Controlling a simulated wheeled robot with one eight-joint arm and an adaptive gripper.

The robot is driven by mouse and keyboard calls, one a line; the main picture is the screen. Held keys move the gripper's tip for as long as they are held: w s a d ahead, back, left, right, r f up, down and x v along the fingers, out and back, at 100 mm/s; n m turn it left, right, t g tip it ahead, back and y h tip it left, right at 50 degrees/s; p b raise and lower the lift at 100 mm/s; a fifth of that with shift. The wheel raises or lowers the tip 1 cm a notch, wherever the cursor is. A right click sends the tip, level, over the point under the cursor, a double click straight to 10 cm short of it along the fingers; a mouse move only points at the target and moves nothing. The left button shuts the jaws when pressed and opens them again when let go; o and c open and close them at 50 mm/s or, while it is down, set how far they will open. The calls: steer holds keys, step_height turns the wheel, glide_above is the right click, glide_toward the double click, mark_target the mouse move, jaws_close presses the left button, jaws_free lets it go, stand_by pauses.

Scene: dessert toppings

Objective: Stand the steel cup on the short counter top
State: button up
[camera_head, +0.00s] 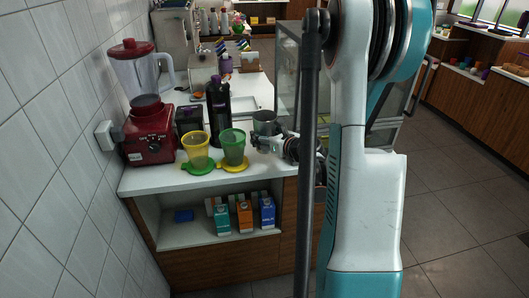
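A grey steel cup (266,123) is upright at the right end of the near white counter top (160,183). My gripper (262,141) is at the counter's right edge, right against the near side of the cup in this view. The fingers are small and partly overlap the cup's lower part, so I cannot tell whether they are closed on it. The cup's base is hidden behind the gripper, so I cannot tell whether it touches the counter.
A yellow cup (196,149) and a green cup (232,147) stand left of my gripper, by coloured lids. A dark bottle (219,107) and a red blender (146,120) stand behind and left. The counter's front left is clear.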

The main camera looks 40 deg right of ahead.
steer(key=shift+f+b, duration=0.95)
steer(key=shift+f, duration=1.45)
steer(key=shift+f, duration=0.15)
steer(key=o, duration=1.1)
steer(key=shift+c, duration=0.2)
steer(key=shift+r, duration=0.2)
